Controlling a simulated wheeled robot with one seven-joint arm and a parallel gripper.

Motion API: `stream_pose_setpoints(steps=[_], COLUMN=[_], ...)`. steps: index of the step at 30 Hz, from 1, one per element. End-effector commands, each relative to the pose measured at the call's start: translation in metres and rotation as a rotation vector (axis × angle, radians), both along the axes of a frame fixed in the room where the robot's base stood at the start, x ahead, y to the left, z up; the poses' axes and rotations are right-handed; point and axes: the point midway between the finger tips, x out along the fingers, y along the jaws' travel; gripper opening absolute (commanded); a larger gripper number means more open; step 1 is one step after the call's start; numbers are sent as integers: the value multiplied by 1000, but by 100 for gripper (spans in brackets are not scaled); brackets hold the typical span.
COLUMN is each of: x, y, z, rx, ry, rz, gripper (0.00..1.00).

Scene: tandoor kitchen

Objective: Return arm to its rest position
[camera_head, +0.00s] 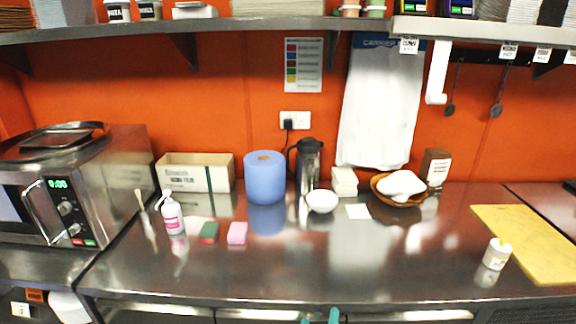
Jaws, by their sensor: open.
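Only the two teal fingertips of my gripper (320,317) show, at the bottom edge of the head view, just right of the middle. They are apart with nothing visible between them, so the gripper is open. They appear in front of the counter's front edge, below the steel worktop (330,270). The rest of my gripper and my arm are out of view.
A microwave (75,185) stands at the left. A spray bottle (172,214), blue paper roll (265,178), steel flask (308,165) and white bowl (321,201) stand on the counter. A white tub (496,254) is beside a yellow board (530,240). The counter's front middle is clear.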

Motion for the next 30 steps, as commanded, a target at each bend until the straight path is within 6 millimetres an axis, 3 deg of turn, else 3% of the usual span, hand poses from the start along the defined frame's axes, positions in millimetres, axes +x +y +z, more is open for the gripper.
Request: stream_pose_setpoints(steps=[6,16,24,30], x=[-59,-164,-256,-317], y=[-1,17,42,62], z=[-37,-76,-82,-69], rx=[17,152,339,502], ry=[1,11,5,-22], rz=[99,210,238,209], gripper=[68,68,68,68])
